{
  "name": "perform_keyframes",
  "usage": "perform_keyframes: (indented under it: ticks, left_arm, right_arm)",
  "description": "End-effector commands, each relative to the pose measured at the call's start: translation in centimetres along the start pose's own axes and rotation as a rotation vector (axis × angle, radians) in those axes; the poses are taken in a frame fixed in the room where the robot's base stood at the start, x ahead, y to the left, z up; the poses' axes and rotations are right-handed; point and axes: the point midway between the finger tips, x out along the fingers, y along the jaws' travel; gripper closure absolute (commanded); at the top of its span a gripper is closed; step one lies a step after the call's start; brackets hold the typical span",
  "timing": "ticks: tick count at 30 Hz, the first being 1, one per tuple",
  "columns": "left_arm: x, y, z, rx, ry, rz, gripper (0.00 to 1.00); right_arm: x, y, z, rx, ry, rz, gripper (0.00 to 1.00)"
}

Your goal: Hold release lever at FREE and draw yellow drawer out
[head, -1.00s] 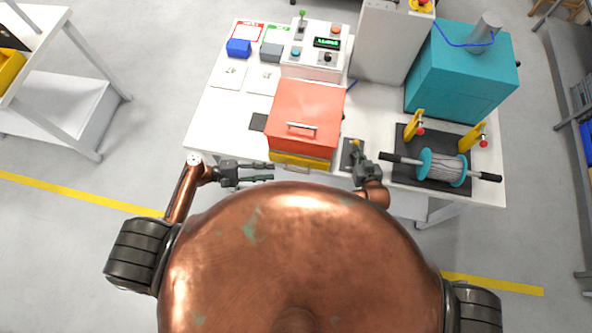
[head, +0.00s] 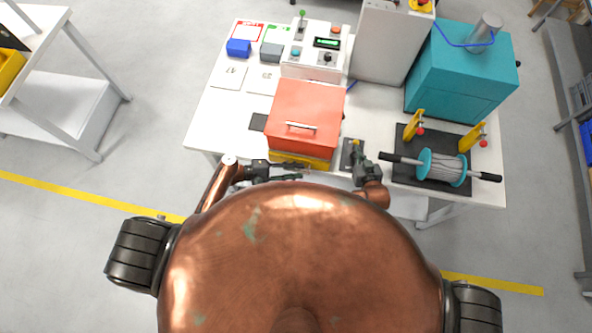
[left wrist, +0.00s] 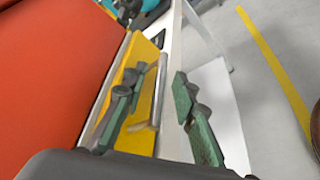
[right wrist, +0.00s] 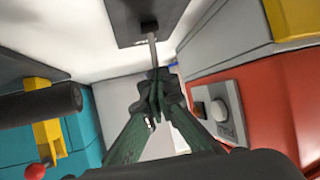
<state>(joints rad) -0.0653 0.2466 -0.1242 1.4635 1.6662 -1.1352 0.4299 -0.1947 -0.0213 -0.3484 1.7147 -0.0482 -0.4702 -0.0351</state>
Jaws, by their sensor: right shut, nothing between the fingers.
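The yellow drawer (head: 314,161) sits at the foot of the red box (head: 305,110); its yellow front and bar handle (left wrist: 160,90) show in the left wrist view. My left gripper (head: 285,172) is open in front of it, one finger on each side of the handle, with no grip on it. The release lever shows as a thin grey rod (right wrist: 153,48) on a dark plate (right wrist: 125,22). My right gripper (right wrist: 156,85) is shut and empty, its fingertips at the rod's end; I cannot tell whether they touch. The FREE marking is not readable.
A teal machine (head: 455,75) and a control panel (head: 315,58) stand at the back. The table's left front is clear.

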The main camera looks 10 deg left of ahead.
Motion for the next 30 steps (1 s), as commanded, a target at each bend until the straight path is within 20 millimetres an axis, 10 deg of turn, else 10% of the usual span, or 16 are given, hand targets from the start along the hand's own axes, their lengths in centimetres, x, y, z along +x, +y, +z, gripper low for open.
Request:
perform_keyframes:
  ticks: [14, 30]
  left_arm:
    - [-0.04, -0.01, -0.01, 0.000, 0.000, 0.000, 1.00]
    - [-0.07, -0.07, -0.01, -0.001, 0.001, -0.001, 1.00]
  right_arm:
    - [0.02, -0.03, 0.05, 0.000, -0.001, -0.001, 1.00]
    - [0.02, -0.03, 0.04, 0.000, -0.001, 0.000, 1.00]
